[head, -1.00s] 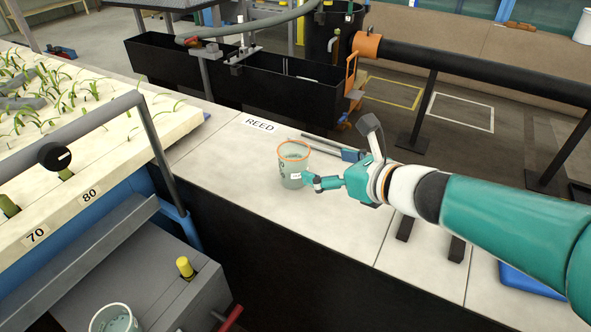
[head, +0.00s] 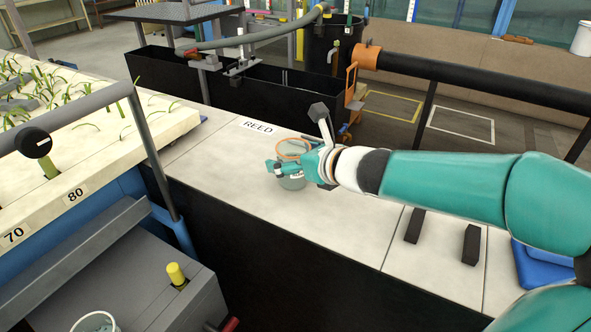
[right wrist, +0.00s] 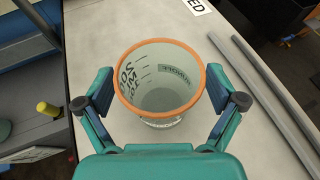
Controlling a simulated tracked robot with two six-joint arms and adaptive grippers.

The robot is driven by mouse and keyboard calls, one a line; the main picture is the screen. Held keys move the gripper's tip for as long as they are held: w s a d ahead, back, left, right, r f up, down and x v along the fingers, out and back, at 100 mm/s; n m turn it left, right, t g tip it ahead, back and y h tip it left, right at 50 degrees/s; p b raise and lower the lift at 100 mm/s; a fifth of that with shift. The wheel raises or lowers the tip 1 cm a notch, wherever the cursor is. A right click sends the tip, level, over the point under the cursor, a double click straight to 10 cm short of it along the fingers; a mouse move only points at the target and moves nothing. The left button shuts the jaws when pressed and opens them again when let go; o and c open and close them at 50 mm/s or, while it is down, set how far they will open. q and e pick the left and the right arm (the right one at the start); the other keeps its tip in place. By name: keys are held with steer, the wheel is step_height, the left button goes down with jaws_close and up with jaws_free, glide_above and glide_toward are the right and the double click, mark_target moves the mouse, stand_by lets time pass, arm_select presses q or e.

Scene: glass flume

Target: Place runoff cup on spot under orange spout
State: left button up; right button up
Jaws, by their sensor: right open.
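A clear cup with an orange rim (head: 291,183) stands upright on the pale counter; it also shows in the right wrist view (right wrist: 160,96), with dark writing and graduation marks and looking empty. My right gripper (head: 283,168) is open at the cup, partly covering it in the head view. In the right wrist view my open fingers (right wrist: 160,84) stand either side of the cup, with small gaps visible. An orange fitting (head: 367,56) sits at the black pipe's end; I cannot tell whether it is the orange spout. The spot is not identifiable. My left gripper is out of view.
A REED label (head: 257,127) lies on the counter behind the cup. Grey rods (right wrist: 270,95) lie to its right. Another cup (head: 96,322) is partly visible at bottom left. A black trough (head: 285,88) stands behind the counter. The counter left of the cup is clear.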

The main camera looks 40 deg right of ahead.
steer(key=shift+r, duration=0.1)
steer(key=c, duration=1.4)
